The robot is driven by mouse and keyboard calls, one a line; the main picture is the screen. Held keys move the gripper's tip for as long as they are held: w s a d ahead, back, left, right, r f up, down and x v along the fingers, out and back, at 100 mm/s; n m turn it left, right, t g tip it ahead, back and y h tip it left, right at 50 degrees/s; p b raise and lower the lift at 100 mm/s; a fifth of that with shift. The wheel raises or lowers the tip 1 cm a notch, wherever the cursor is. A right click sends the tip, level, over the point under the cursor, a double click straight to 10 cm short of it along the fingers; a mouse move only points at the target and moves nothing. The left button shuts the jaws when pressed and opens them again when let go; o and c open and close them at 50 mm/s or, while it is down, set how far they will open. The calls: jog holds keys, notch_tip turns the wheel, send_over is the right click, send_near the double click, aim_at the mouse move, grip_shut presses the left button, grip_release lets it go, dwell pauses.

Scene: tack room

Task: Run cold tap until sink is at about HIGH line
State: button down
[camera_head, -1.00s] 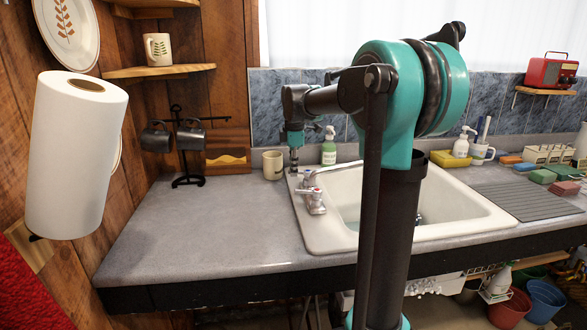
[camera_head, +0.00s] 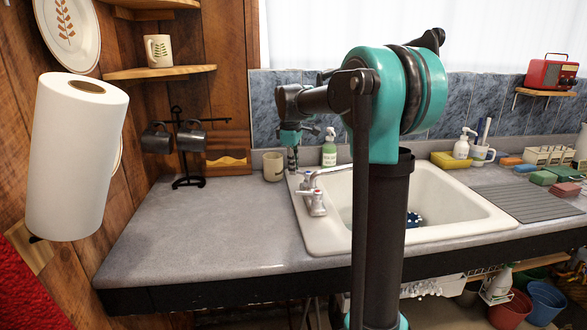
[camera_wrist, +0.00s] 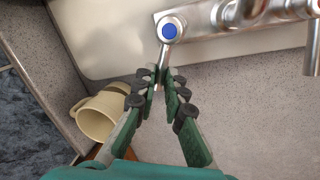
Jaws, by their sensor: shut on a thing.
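The sink (camera_head: 462,232) is set in the grey counter, with a chrome tap (camera_head: 315,203) at its left edge. In the wrist view, the cold tap handle (camera_wrist: 170,28) has a blue cap and a thin lever pointing down the picture. My gripper (camera_wrist: 161,78) is closed around the end of that lever, a finger on each side. In the head view my gripper (camera_head: 293,168) is small and hangs at the tap's far end. A dark blue item (camera_head: 413,219) shows in the basin. My arm hides part of the basin; I cannot make out the HIGH line or water level.
A beige mug (camera_head: 273,166) stands left of my gripper and shows close by in the wrist view (camera_wrist: 97,118). A green soap bottle (camera_head: 329,150) stands behind the tap. Sponges and a drying mat (camera_head: 535,198) lie right of the sink.

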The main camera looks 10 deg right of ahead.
jog(key=c, duration=1.6)
grip_release()
jog(key=shift+r, duration=0.15)
jog(key=r, duration=0.3)
jog(key=s+r, duration=0.1)
jog(key=r, duration=0.3)
jog(key=s+a+r, duration=0.1)
jog(key=r, duration=0.3)
jog(key=shift+r, duration=0.25)
